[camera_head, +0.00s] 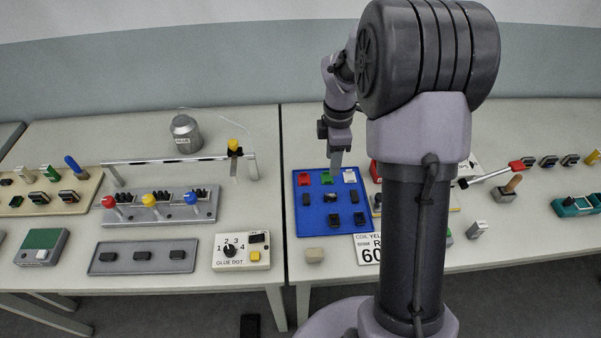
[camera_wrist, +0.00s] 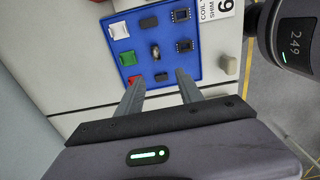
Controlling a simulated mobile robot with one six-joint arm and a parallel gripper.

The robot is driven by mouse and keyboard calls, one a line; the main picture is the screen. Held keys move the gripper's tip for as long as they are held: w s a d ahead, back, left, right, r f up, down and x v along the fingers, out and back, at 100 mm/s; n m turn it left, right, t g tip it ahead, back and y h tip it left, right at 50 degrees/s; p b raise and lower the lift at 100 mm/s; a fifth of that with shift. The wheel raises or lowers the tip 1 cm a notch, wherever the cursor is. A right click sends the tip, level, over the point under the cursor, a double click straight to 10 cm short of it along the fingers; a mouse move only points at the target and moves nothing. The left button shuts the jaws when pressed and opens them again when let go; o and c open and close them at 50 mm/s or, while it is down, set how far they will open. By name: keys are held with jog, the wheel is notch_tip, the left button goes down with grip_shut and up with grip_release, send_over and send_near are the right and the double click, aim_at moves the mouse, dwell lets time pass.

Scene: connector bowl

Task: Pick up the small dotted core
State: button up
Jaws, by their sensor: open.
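A small ring-shaped core (camera_wrist: 155,50) lies in the middle of the blue tray (camera_wrist: 200,65), between two dark pieces. It is tiny in the head view (camera_head: 331,197), and no dots can be made out on it. My gripper (camera_wrist: 160,78) is open and empty, its two fingers pointing toward the tray. In the head view my gripper (camera_head: 336,160) hangs above the back edge of the tray, apart from the core. In the wrist view the core is beyond the fingertips, and a dark piece (camera_wrist: 162,76) shows between them.
The tray also holds red, green (camera_wrist: 127,58) and white (camera_wrist: 119,31) blocks and two square chips (camera_wrist: 184,45). A beige block (camera_head: 315,254) and a number card (camera_head: 368,254) lie in front. A panel with colored knobs (camera_head: 150,218) is on the left table. My arm hides part of the right table.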

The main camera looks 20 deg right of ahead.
jog(key=b, duration=0.4)
send_over(329, 195)
jog(key=f, duration=1.1)
jog(key=shift+s+a, duration=0.1)
jog(key=shift+s, duration=0.25)
jog(key=f+b, duration=0.1)
jog(key=f, duration=0.3)
jog(key=f+b, duration=0.1)
jog(key=shift+w+f+b, duration=0.3)
jog(key=shift+w+f, duration=0.1)
jog(key=shift+r, duration=0.2)
jog(key=shift+c, duration=0.4)
grip_shut()
